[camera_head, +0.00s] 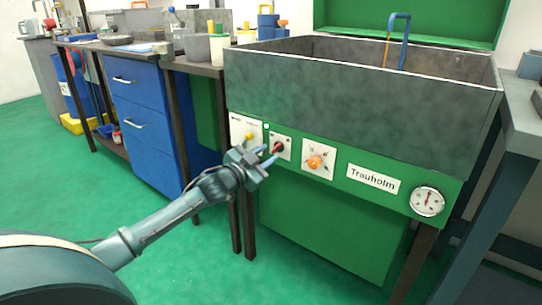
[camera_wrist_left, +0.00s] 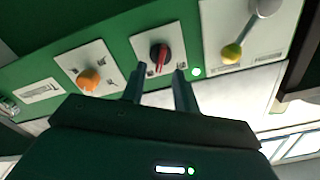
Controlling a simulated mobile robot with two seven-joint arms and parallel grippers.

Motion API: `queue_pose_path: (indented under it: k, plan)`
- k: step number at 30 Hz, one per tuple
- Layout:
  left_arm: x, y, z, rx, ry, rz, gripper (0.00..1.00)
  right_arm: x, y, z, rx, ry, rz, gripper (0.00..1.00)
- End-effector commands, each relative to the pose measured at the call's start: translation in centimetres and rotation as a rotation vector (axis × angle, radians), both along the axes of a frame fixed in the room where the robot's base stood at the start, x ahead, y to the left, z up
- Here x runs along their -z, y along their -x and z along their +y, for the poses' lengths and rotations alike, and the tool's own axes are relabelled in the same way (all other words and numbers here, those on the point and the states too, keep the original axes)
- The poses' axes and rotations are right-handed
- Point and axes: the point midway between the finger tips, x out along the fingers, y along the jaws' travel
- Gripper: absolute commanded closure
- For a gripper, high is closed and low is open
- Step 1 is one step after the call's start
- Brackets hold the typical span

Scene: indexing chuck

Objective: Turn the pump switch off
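A rotary switch with a red handle on a black base (camera_head: 280,147) sits on a white plate on the green panel of the sink unit. In the left wrist view the red handle (camera_wrist_left: 160,57) stands nearly upright in the picture. My left gripper (camera_head: 270,154) is right in front of this switch. In the wrist view the left gripper's fingers (camera_wrist_left: 158,80) are apart, with the red handle showing beyond and between their tips. I cannot tell whether they touch it. A small green lamp (camera_wrist_left: 196,71) glows beside the switch. My right gripper is not in view.
On the panel, an orange knob (camera_head: 314,162) is right of the switch and a yellow-ended lever (camera_head: 249,136) is left. A Trauholm label (camera_head: 372,179) and a dial gauge (camera_head: 427,201) lie further right. The grey basin (camera_head: 350,85) juts above the panel.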

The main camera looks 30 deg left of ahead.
Motion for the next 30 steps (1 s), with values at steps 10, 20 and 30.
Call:
queue_pose_path:
  k: [10, 20, 30]
  plan:
    - [0.0, -2.8, -0.2, 0.001, 0.001, -0.001, 0.70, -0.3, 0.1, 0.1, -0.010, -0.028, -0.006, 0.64]
    - [0.0, -3.0, -0.3, 0.000, 0.001, 0.000, 0.71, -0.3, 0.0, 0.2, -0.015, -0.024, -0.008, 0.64]
    - [0.0, -2.9, -0.3, 0.000, 0.001, 0.000, 0.99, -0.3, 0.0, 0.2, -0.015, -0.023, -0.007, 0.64]
